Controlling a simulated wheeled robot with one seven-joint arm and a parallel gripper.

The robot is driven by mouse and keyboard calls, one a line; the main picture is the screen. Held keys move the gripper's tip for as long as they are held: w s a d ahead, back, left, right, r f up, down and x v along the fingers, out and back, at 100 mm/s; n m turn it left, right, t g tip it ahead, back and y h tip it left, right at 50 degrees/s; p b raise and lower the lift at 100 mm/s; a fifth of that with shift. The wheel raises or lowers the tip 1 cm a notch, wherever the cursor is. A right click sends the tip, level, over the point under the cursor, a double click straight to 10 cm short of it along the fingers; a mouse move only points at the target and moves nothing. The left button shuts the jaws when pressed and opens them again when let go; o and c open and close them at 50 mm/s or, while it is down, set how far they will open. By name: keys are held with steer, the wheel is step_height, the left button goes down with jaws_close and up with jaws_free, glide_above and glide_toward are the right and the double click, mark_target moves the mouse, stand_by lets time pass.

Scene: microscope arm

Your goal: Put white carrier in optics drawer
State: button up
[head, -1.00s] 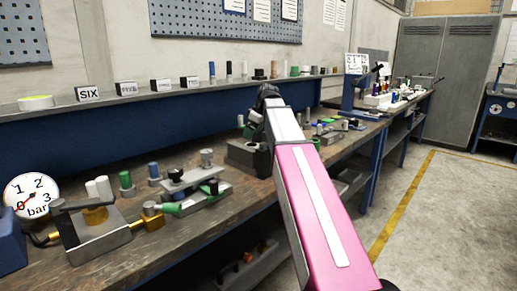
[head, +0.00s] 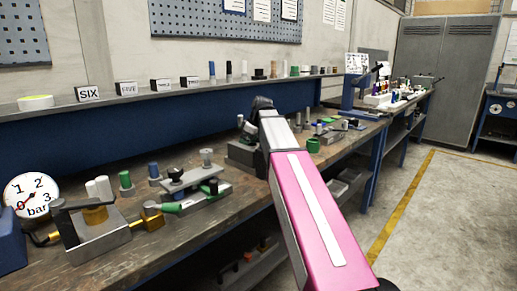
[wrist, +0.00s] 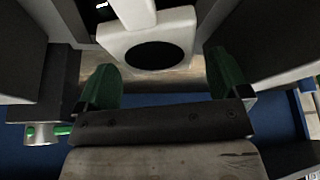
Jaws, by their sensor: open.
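A white block with a round dark opening and a white stem, which looks like the white carrier (wrist: 178,57), is at the top middle of the wrist view. My gripper (wrist: 164,76) is open, its two green-padded fingers apart. The white block shows beyond and between the fingertips; I cannot tell whether they touch it. In the head view my pink and white arm reaches over the bench, and my gripper is largely hidden at its far end. I cannot pick out the optics drawer in either view.
Dark grey blocks (wrist: 22,45) flank the fingers in the wrist view. In the head view, the bench (head: 115,268) carries a gauge (head: 31,196), a clamp fixture (head: 195,190) and a green cylinder (head: 313,146). A shelf (head: 130,97) of labels and cylinders runs behind.

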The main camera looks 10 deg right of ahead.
steer(key=shift+f, duration=0.25)
stand_by(0.3)
steer(key=c, duration=1.1)
steer(key=shift+r, duration=0.15)
